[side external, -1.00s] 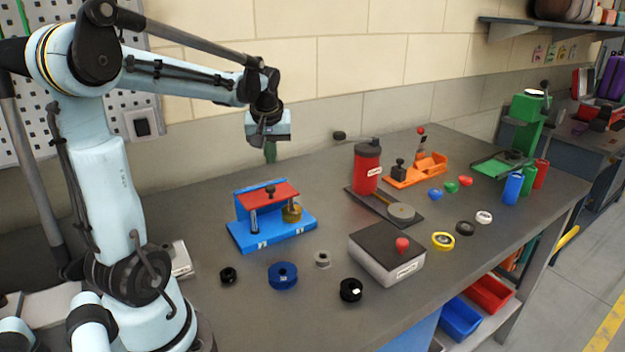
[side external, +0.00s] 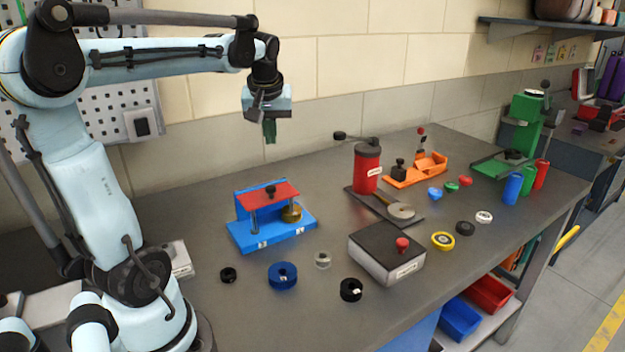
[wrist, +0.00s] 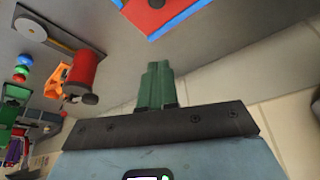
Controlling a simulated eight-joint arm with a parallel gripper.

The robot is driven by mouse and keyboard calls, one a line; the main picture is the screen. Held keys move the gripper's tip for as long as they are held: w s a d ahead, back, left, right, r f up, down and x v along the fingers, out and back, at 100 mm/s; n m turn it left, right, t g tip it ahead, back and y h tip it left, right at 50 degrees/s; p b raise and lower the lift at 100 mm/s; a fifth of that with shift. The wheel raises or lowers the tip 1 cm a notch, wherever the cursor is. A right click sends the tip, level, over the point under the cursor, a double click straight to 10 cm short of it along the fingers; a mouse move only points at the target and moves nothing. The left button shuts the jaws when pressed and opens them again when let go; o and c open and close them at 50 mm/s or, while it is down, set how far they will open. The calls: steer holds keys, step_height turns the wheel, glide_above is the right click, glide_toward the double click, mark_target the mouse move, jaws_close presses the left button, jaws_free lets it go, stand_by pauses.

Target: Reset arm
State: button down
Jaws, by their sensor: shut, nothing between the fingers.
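My gripper (side external: 269,132) hangs in the air with its green fingers pointing down, above and behind the blue fixture (side external: 262,238) with the red top plate (side external: 268,194). The fingers are shut together with nothing between them. In the wrist view the shut green fingers of my gripper (wrist: 155,80) show at the middle. Part of the red plate (wrist: 150,12) and its blue edge shows at the top of that view. My gripper touches nothing on the bench.
A red cylinder (side external: 367,167) with a crank, an orange fixture (side external: 418,172) and a grey box with a red button (side external: 402,245) stand on the bench (side external: 210,208). Several wheels, including a blue one (side external: 282,276), lie near the front. A tiled wall (side external: 345,65) rises behind.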

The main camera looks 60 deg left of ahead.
steer(key=s+d+f+m+t+h, duration=0.1)
steer(key=d+f+m, duration=0.3)
steer(key=d, duration=0.7)
steer(key=s+d+f+m+t+h, duration=0.1)
steer(key=d+f+m+t, duration=0.3)
steer(key=d+m, duration=0.4)
steer(key=d+h, duration=0.1)
steer(key=d, duration=0.3)
steer(key=shift+s+d+f+h, duration=0.2)
steer(key=shift+d+h, duration=0.05)
steer(key=shift+h, duration=0.05)
